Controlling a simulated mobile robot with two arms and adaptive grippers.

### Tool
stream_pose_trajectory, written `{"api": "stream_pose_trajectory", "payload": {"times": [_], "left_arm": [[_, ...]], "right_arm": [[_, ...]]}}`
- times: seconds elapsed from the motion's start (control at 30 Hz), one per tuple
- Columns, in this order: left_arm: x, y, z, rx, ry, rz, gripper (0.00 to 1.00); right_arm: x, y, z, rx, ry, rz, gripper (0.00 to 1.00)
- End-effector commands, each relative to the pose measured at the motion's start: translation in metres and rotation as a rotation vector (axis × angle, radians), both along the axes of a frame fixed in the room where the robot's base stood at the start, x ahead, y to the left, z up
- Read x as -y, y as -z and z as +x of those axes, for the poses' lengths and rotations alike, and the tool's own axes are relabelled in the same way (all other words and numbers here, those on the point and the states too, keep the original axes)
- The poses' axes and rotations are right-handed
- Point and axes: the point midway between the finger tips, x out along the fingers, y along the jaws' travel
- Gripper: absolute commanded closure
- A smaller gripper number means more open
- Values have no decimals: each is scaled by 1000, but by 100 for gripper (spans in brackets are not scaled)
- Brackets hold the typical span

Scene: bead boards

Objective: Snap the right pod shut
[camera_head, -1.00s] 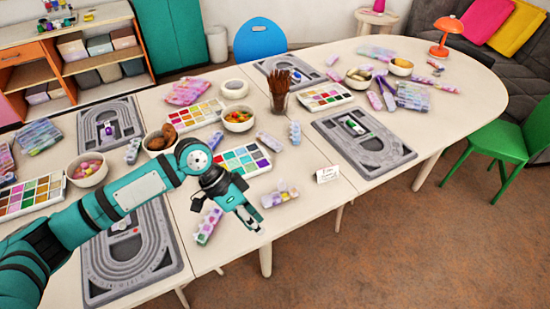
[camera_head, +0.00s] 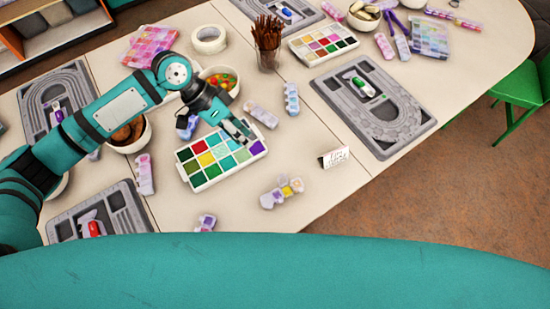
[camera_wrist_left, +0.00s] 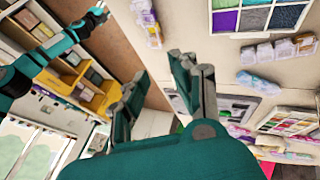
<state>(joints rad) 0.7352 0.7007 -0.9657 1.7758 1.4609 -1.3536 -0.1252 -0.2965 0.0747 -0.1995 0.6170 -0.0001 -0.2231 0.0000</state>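A small lavender bead pod (camera_head: 282,192) lies near the table's front edge; it has a yellow-orange cell, and some lids look raised. Two slim pods lie farther back, a pale one (camera_head: 262,115) and a bluish one (camera_head: 291,98). Another lavender pod (camera_head: 206,222) is partly cut off by a teal surface below. Which one is the right pod is unclear. My left gripper (camera_head: 245,133) is above the colour palette, behind and left of the front-edge pod. Its fingers stand apart and empty in the wrist view (camera_wrist_left: 163,72). My right gripper (camera_wrist_left: 97,15) seems to show there, small.
The palette (camera_head: 220,158) lies below my left gripper. A white card (camera_head: 336,157) stands right of the front-edge pod. A grey bead board (camera_head: 405,122) lies farther right. A cup of brown sticks (camera_head: 268,62) stands behind. Bare table lies around the front-edge pod.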

Motion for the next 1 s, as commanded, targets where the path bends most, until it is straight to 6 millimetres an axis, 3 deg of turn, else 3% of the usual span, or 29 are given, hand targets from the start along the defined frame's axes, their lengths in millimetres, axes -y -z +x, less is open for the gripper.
{"api": "stream_pose_trajectory", "payload": {"times": [0.1, 0.23, 0.6, 0.8, 1.0], "left_arm": [[12, 17, -5, -5, 2, 0, 74], [27, 41, -8, -3, 0, 1, 74], [68, 106, -19, -2, -1, 1, 74], [81, 128, -22, -2, -1, 1, 74], [84, 134, -23, 1, -2, 1, 74]], "right_arm": [[2, -5, -19, -28, -2, -3, 60], [4, -10, -21, -30, -4, -6, 60], [4, -25, 14, 26, -5, -3, 60], [5, -27, 7, 14, -4, -4, 60], [6, -27, -6, -6, -2, -7, 60]]}}
